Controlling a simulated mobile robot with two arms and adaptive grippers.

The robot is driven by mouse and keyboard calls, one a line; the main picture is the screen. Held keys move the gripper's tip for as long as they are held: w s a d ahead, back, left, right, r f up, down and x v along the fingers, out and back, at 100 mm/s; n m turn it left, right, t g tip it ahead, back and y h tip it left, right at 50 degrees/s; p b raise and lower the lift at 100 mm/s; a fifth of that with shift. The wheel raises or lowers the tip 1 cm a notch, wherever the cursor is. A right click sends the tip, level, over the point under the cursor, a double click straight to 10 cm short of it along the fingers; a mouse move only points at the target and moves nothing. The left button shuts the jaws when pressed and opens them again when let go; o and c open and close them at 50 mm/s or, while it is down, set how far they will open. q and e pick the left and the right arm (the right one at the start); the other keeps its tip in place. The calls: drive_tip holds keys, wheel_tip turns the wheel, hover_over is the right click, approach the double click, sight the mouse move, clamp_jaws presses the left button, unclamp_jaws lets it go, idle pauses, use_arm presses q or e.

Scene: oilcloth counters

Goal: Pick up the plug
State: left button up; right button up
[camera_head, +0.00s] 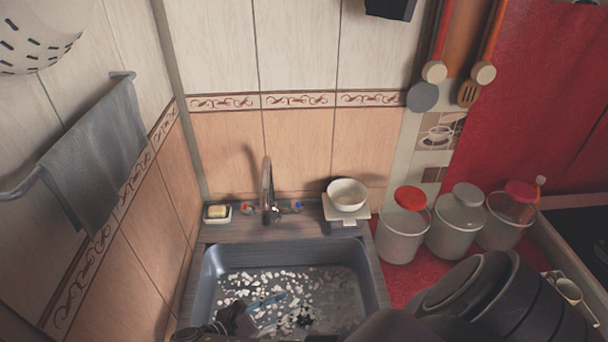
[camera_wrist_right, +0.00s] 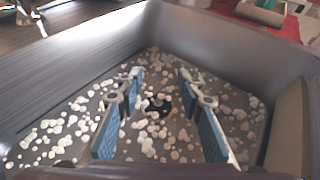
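The plug (camera_wrist_right: 158,108) is a small dark piece on the sink floor among pale pebble-like bits. In the right wrist view it shows between and beyond the fingers of my right gripper (camera_wrist_right: 161,78). That gripper is open, with blue-padded fingers wide apart and nothing held between them. In the head view my right gripper (camera_head: 266,304) is inside the sink, and a dark spot that looks like the plug (camera_head: 304,320) lies to its right. Whether the fingers touch the sink floor I cannot tell. My left gripper is not in view.
The grey sink (camera_head: 211,279) has raised walls around the gripper. A faucet (camera_head: 267,190) stands behind it, with a soap dish (camera_head: 217,219) to its left and a white bowl (camera_head: 347,194) to its right. Several lidded jars (camera_head: 403,232) stand on the red counter at right.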

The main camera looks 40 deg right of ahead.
wheel_tip(320, 180, down, 3)
drive_tip(key=b, duration=0.9)
approach(304, 314)
drive_tip(key=x, duration=0.3)
drive_tip(key=shift+w+f, duration=0.1)
drive_tip(key=shift+f, duration=0.1)
drive_tip(key=shift+d+p, duration=0.35)
drive_tip(key=shift+d+f, duration=0.2)
drive_tip(key=shift+d, duration=0.35)
drive_tip(key=x, duration=0.5)
drive_tip(key=shift+d, duration=0.2)
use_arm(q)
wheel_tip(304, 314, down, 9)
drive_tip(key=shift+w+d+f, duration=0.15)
use_arm(e)
drive_tip(key=shift+c, duration=0.4)
clamp_jaws()
